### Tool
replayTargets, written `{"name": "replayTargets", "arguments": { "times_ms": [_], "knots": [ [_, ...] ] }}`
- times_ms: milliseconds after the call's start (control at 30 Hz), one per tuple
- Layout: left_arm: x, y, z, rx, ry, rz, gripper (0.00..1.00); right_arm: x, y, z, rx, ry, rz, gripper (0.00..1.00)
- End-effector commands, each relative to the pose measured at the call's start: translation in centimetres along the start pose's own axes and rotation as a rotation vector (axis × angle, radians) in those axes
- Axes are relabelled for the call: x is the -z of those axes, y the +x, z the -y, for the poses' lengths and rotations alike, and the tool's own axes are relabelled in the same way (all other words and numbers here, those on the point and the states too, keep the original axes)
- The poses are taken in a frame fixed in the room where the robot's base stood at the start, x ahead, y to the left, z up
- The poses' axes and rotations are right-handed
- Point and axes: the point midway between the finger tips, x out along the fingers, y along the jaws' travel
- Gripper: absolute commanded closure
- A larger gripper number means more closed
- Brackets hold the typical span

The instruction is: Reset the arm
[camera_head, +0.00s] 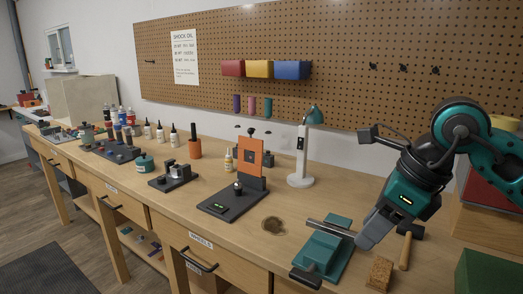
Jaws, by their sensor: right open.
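My right arm (478,135) comes in from the right edge, teal and black, bent down toward the bench. My right gripper (373,230) points down and left over the right part of the bench, beside the teal vise-like block (323,252) and its metal bar. The gripper is open, and I see nothing held in it. Its fingers overlap in this view, so the gap is hard to see. A dark bracket (385,139) sticks out to the left of the wrist. My left gripper is not in view.
The wooden bench (255,228) carries a black stand with an orange plate (250,158), a lamp (301,160), bottles and small fixtures. A cork block (380,272), a wooden-handled tool (405,250) and a green box (487,272) lie near the gripper. A pegboard (340,60) stands behind.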

Motion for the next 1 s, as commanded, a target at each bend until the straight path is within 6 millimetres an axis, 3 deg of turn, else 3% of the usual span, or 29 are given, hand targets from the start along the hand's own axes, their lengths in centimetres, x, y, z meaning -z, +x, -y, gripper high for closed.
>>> {"name": "replayTargets", "arguments": {
  "times_ms": [33, 233, 400, 500, 633, 767, 867, 1000],
  "knots": [
    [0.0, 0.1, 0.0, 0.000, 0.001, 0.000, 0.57, -0.7, 1.7, -1.8, -0.096, 0.002, 0.045, 0.57],
    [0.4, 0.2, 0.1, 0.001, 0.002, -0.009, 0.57, -3.6, 4.9, -8.0, -0.437, 0.070, 0.251, 0.57],
    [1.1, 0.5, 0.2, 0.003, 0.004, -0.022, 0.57, -6.4, 5.5, -12.9, -0.789, 0.253, 0.479, 0.57],
    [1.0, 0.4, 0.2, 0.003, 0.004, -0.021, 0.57, -7.9, 5.0, -14.2, -1.009, 0.445, 0.634, 0.57],
    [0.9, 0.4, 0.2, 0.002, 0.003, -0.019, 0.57, -8.8, 4.7, -13.2, -1.252, 0.775, 0.824, 0.57],
    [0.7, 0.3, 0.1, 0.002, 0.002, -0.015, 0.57, -7.8, 6.0, -10.0, -1.428, 1.186, 0.986, 0.57],
    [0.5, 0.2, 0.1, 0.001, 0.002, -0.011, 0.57, -5.3, 8.8, -7.1, -1.505, 1.551, 1.080, 0.57],
    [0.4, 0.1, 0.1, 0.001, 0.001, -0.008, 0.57, 0.8, 14.8, -4.2, -1.508, 2.113, 1.153, 0.57]
  ]
}}
